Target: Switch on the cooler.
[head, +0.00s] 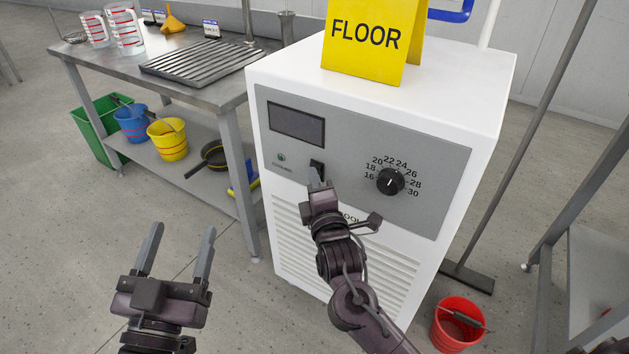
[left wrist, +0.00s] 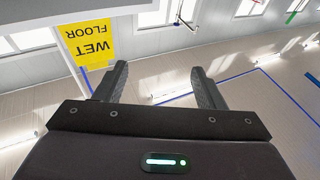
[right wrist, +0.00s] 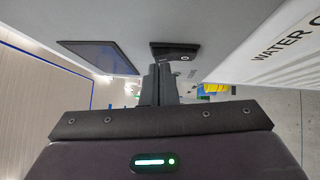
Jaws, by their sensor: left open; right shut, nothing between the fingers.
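The cooler (head: 290,222) is a white box with a grey control panel (head: 345,135), a dark display (head: 297,123) and a round black temperature knob (head: 390,181). A small black rocker switch (head: 317,168) sits below the display, beside a small green lamp (head: 281,157). My right gripper (head: 319,182) is shut and empty, its fingertips at the switch and partly covering it. In the right wrist view the fingertips (right wrist: 160,72) are close to the black switch (right wrist: 174,51); contact cannot be told. My left gripper (head: 178,250) is open and empty over the floor, left of the cooler.
A yellow floor sign (head: 362,45) stands on the cooler. A steel table (head: 100,62) with jugs and a ribbed tray is at left, with buckets on its lower shelf. A red bucket (head: 457,324) and a pole (head: 520,140) are at right. Floor at front left is clear.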

